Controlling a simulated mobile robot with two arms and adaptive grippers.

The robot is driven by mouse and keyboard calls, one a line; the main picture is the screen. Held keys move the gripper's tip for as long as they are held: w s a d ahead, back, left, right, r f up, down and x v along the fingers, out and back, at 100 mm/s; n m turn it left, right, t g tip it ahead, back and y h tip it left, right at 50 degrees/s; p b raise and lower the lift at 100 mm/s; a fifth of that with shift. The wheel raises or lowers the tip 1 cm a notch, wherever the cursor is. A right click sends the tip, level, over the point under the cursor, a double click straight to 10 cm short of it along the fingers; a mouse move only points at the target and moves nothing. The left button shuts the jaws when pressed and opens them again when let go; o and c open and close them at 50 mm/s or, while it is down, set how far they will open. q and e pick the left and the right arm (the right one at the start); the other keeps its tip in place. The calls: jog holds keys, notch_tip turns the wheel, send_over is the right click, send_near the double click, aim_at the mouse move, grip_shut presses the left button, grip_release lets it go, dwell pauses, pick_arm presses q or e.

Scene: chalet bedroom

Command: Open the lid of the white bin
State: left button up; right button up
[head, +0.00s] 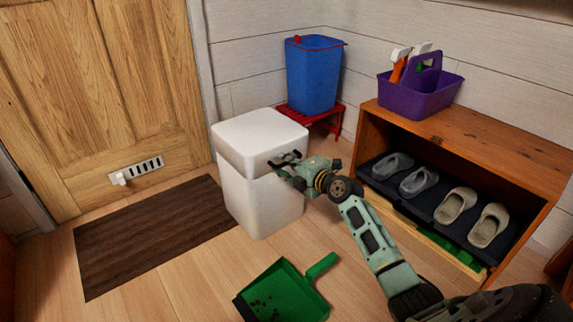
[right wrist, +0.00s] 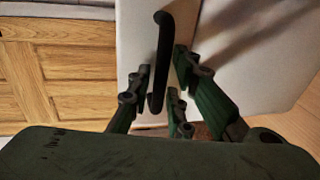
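The white bin (head: 262,205) stands on the floor near the back wall, with its white lid (head: 250,130) down. My right gripper (head: 287,160) is at the lid's front right side. In the right wrist view, a black bar handle (right wrist: 162,45) stands out from the white surface. The fingers of my right gripper (right wrist: 160,88) lie on both sides of this handle, very close to it. I cannot tell whether they press on it. My left gripper is not in view.
A green dustpan (head: 285,292) lies on the floor in front. A blue bucket (head: 313,75) stands on a red stool (head: 330,118) behind the bin. A wooden shoe rack (head: 500,135) with a purple caddy (head: 415,100) is at the right. A brown mat (head: 150,235) lies by the door.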

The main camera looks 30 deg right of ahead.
grip_shut()
jog(key=shift+r, duration=0.1)
dwell(0.3)
